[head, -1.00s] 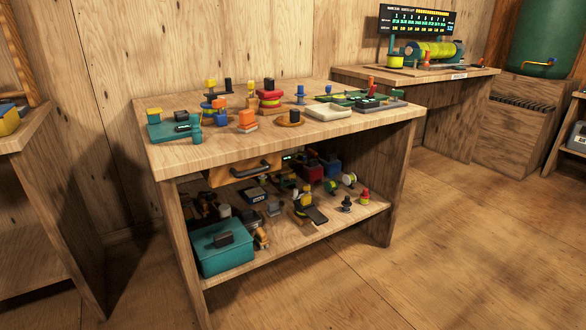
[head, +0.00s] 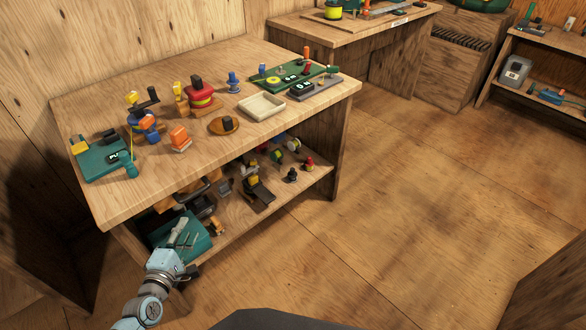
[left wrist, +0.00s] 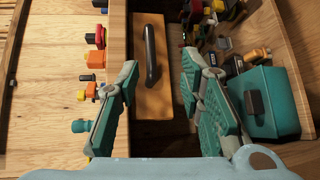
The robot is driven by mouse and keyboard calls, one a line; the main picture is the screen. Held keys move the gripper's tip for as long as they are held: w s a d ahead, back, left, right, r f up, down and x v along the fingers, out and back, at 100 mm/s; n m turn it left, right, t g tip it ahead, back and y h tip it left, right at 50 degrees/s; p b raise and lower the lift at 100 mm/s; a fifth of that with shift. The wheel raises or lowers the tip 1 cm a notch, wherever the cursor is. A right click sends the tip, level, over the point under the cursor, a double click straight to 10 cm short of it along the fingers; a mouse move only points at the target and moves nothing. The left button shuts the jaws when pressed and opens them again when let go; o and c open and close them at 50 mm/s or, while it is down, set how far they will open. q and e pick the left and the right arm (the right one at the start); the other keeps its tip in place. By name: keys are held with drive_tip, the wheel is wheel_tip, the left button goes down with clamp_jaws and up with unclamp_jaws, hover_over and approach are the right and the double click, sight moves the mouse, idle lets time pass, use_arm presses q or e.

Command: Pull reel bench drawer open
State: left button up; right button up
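The reel bench drawer (left wrist: 152,100) has an orange-brown wooden front under the bench top (head: 130,205). Its black bar handle (left wrist: 150,55) shows plainly in the left wrist view. In the head view the handle (head: 206,184) is small and partly lost in shadow under the top's edge. The drawer looks shut or nearly so; I cannot tell exactly. My left gripper (head: 182,232) is below and in front of it. In the left wrist view the gripper (left wrist: 159,70) is open and empty, with the handle between its spread fingers, seemingly ahead of the tips. My right gripper is not in view.
A teal box (left wrist: 264,100) and several small tackle items sit on the lower shelf (head: 270,205), close beside the gripper. A red reel (head: 200,96), a cream tray (head: 261,107) and other parts stand on the bench top. The floor (head: 400,220) to the right is clear.

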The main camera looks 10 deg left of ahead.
sight(196, 193)
use_arm(q)
drive_tip(key=shift+n+y, duration=0.4)
drive_tip(key=shift+n, duration=0.1)
drive_tip(key=b+x, duration=0.2)
drive_tip(key=x, duration=0.2)
drive_tip(key=a+b+x, duration=0.1)
drive_tip(key=b+x, duration=0.2)
drive_tip(key=x, duration=0.2)
drive_tip(key=r+b+x, duration=0.1)
drive_tip(key=b+x, duration=0.1)
drive_tip(key=x, duration=0.3)
drive_tip(key=shift+a+b, duration=0.15)
drive_tip(key=shift+b, duration=0.15)
drive_tip(key=shift+w+r, duration=0.1)
drive_tip(key=shift+w, duration=0.1)
drive_tip(key=shift+w+r, duration=0.1)
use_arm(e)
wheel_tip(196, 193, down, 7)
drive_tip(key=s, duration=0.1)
use_arm(q)
clamp_jaws()
